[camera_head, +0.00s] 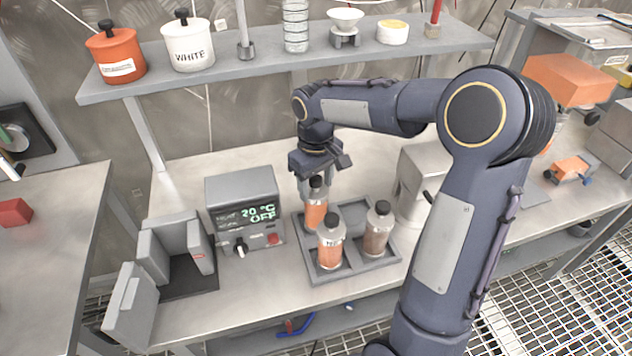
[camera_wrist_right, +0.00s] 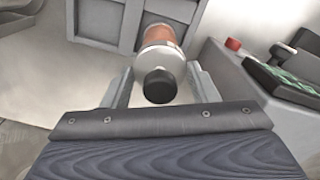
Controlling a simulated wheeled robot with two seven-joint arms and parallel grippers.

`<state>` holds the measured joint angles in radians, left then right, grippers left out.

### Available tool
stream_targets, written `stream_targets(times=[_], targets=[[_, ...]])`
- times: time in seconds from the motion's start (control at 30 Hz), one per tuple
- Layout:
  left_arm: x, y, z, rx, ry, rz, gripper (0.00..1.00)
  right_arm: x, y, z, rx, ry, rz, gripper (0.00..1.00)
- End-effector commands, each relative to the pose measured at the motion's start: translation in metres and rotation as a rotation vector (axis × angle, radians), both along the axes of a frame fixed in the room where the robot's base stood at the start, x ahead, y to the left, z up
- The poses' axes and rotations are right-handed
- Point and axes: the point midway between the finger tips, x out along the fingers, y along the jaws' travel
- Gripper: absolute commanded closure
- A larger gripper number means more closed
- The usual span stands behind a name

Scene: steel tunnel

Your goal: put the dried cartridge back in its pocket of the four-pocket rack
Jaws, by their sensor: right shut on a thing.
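My right gripper (camera_head: 316,178) is shut on a cartridge (camera_head: 315,213) with an orange body, clear top and black cap, held roughly upright. In the right wrist view the black cap of this held cartridge (camera_wrist_right: 159,86) sits between the two fingers. The held cartridge is at the back left of the grey four-pocket rack (camera_head: 362,270). Its lower end is hidden behind another cartridge, so I cannot tell how deep it sits. That orange cartridge (camera_head: 331,246) stands in the front left pocket. A brownish cartridge (camera_head: 377,232) stands on the right side. My left gripper is out of view.
A control box (camera_head: 243,210) reading 20 °C and OFF stands left of the rack. A grey opened block (camera_head: 178,250) is left of it. A shelf (camera_head: 270,65) with jars and lab items runs above the bench. A metal canister (camera_head: 413,180) stands close right of the rack.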

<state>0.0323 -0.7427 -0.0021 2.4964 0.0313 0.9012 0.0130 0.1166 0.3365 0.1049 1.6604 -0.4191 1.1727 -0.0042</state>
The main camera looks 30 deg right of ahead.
Motion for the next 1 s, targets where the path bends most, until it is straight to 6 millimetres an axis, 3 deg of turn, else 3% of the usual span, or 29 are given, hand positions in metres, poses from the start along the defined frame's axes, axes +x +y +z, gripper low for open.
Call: stream_targets(times=[0.03, 0.07, 0.2, 0.6, 1.0], targets=[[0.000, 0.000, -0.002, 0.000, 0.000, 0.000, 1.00, 0.000, 0.000, -0.003, 0.000, -0.001, 0.000, 1.00], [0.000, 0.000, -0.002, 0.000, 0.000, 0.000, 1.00, 0.000, 0.000, -0.002, 0.000, 0.000, 0.000, 0.44], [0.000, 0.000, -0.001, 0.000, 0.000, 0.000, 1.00, 0.000, 0.000, -0.002, 0.000, 0.001, 0.000, 0.26], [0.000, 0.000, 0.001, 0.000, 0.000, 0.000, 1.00, 0.000, 0.000, 0.007, -0.001, -0.002, 0.000, 0.25], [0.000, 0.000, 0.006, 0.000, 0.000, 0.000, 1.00, 0.001, 0.000, 0.087, 0.000, -0.005, 0.000, 0.25]])
